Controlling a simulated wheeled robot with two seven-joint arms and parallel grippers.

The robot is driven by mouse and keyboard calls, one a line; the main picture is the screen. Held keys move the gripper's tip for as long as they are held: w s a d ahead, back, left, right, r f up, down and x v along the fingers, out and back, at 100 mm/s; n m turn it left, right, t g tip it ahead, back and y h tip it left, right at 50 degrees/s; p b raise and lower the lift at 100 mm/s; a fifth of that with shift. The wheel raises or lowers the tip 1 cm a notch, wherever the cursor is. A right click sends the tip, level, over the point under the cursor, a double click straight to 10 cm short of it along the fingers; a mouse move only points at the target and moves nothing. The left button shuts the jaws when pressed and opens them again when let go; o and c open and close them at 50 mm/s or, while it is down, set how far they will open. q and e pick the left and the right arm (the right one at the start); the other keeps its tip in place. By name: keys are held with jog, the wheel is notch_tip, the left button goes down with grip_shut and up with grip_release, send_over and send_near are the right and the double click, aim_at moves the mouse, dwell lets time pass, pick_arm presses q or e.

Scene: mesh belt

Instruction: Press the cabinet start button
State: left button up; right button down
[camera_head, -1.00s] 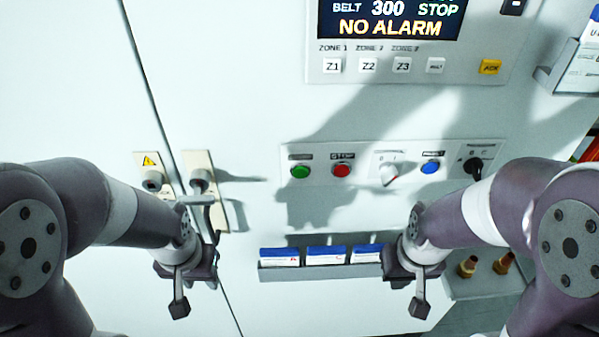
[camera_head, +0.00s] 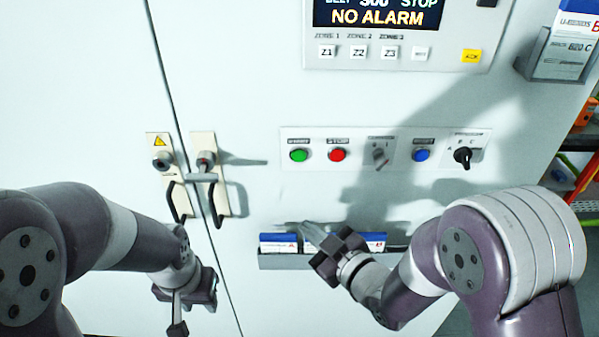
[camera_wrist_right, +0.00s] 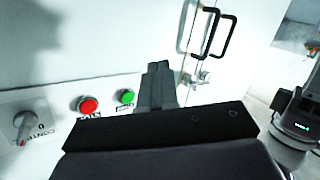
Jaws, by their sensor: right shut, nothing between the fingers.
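The green start button (camera_head: 299,155) is at the left end of the white button strip on the cabinet front. The red stop button (camera_head: 338,155) is beside it. My right gripper (camera_head: 312,232) is shut and empty, below the strip and in front of the card holder, apart from the buttons. In the right wrist view its shut fingers (camera_wrist_right: 158,82) point toward the cabinet, with the green button (camera_wrist_right: 126,97) just left of them and the red button (camera_wrist_right: 88,105) further left. My left gripper (camera_head: 178,322) hangs low in front of the left door; its fingers are too unclear to judge.
A grey selector (camera_head: 379,155), blue button (camera_head: 421,155) and black rotary switch (camera_head: 464,156) continue the strip. Door handles (camera_head: 207,170) stick out at left. The card holder (camera_head: 300,262) juts out below the strip. The display (camera_head: 378,14) above reads NO ALARM.

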aim_at(299, 155)
notch_tip(299, 155, up, 9)
jog(key=s+a+n+t+y, duration=0.1)
jog(key=s+n+t+y, duration=0.1)
jog(key=y, duration=0.3)
jog(key=shift+a+n+t, duration=0.25)
jog(key=shift+n+t, duration=0.05)
jog(key=shift+n, duration=0.2)
jog(key=shift+r, duration=0.1)
jog(key=w, duration=0.8)
jog(key=shift+w+b, duration=0.4)
jog(key=shift+b, duration=0.05)
dwell(0.8)
